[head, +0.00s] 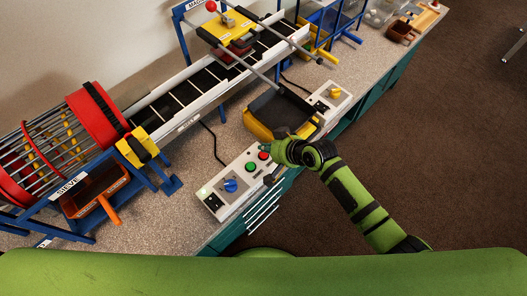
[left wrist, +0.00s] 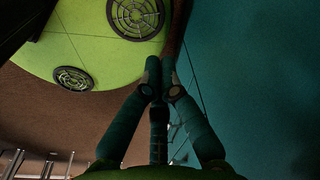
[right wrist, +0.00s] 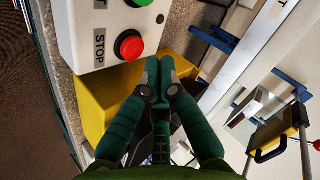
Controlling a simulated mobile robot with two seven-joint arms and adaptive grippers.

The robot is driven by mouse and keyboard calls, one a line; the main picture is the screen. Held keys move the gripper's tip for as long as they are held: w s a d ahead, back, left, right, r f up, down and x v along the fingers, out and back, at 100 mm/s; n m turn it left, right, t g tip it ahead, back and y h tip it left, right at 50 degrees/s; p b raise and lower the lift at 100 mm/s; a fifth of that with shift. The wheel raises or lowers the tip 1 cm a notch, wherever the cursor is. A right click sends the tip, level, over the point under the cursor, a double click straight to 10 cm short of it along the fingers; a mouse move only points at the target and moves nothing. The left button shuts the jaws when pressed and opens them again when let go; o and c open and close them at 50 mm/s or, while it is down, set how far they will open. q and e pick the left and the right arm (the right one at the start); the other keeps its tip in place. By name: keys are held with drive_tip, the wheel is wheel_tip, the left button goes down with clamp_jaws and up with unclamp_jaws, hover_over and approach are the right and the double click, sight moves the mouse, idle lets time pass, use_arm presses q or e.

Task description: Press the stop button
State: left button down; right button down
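The red stop button (head: 262,156) sits on a light control box (head: 214,202) at the table's front edge, beside a green button (head: 251,168) and a blue knob (head: 230,185). In the right wrist view the red button (right wrist: 131,46) has the label STOP beside it. My right gripper (head: 266,148) is shut and empty near the red button. In the right wrist view its fingertips (right wrist: 158,66) show beside the button; I cannot tell whether they touch it. My left gripper (left wrist: 160,72) is shut and empty, low beside a teal cabinet side, outside the head view.
A yellow and black tray (head: 283,112) stands directly beyond the control box. A second box with a yellow knob (head: 335,92) is farther right. A conveyor (head: 215,80) and a red drum sieve (head: 97,113) stand behind. The speckled tabletop (head: 190,232) is clear left of the box.

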sight(266, 155)
drive_tip(key=shift+r+p, duration=2.2)
drive_tip(key=shift+r, duration=0.15)
drive_tip(key=shift+f, duration=0.1)
